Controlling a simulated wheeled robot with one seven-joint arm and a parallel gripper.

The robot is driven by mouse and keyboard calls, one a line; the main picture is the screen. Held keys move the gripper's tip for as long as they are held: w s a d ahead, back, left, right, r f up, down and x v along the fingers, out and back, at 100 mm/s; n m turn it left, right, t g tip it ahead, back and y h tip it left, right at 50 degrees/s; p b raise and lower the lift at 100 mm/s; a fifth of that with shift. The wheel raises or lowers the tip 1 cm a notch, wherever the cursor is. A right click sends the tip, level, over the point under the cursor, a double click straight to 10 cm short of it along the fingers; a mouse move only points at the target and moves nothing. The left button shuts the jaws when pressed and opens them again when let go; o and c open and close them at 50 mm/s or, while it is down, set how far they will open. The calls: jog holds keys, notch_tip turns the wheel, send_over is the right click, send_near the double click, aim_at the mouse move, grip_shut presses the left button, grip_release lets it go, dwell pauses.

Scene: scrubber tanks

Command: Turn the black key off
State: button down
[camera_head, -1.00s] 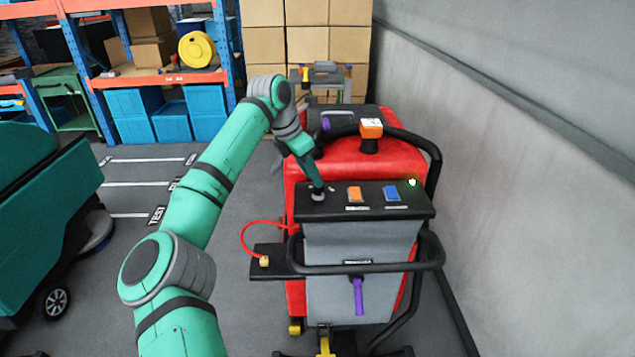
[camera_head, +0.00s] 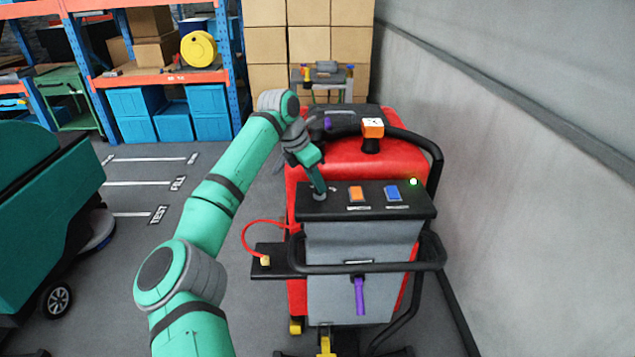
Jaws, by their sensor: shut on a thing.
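The red and grey scrubber machine stands right of centre, with a dark control panel (camera_head: 372,211) on top. My gripper (camera_head: 319,196) points down at the left end of this panel. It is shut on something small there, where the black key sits. The key is hidden by my gripper, so I cannot see which way it is turned. An orange switch (camera_head: 356,193) and a blue switch (camera_head: 392,193) are to the right of my gripper. A small green light (camera_head: 413,182) glows at the panel's right end.
A black handlebar (camera_head: 365,268) crosses the machine's front, with a purple lever (camera_head: 360,296) below it. A red hose (camera_head: 262,228) loops at its left. An orange-topped post (camera_head: 372,130) stands behind the panel. A grey wall (camera_head: 530,170) is at the right.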

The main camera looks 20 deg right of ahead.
jog(key=n, duration=0.2)
jog(key=n+t+y, duration=0.1)
jog(key=n, duration=0.1)
jog(key=n+t, duration=0.1)
jog(key=n, duration=0.1)
jog(key=shift+s+d, duration=0.2)
jog(key=shift+s, duration=0.05)
jog(key=n+y, duration=0.1)
jog(key=n, duration=0.2)
jog(key=n+t+y, duration=0.1)
jog(key=n, duration=0.1)
jog(key=shift+d+r+n, duration=0.1)
jog(key=shift+d+n, duration=0.1)
jog(key=shift+n, duration=0.2)
dwell(0.3)
jog(key=c, duration=1.8)
grip_release()
jog(key=shift+a+r, duration=0.1)
jog(key=v, duration=1)
jog(key=shift+s+r, duration=0.25)
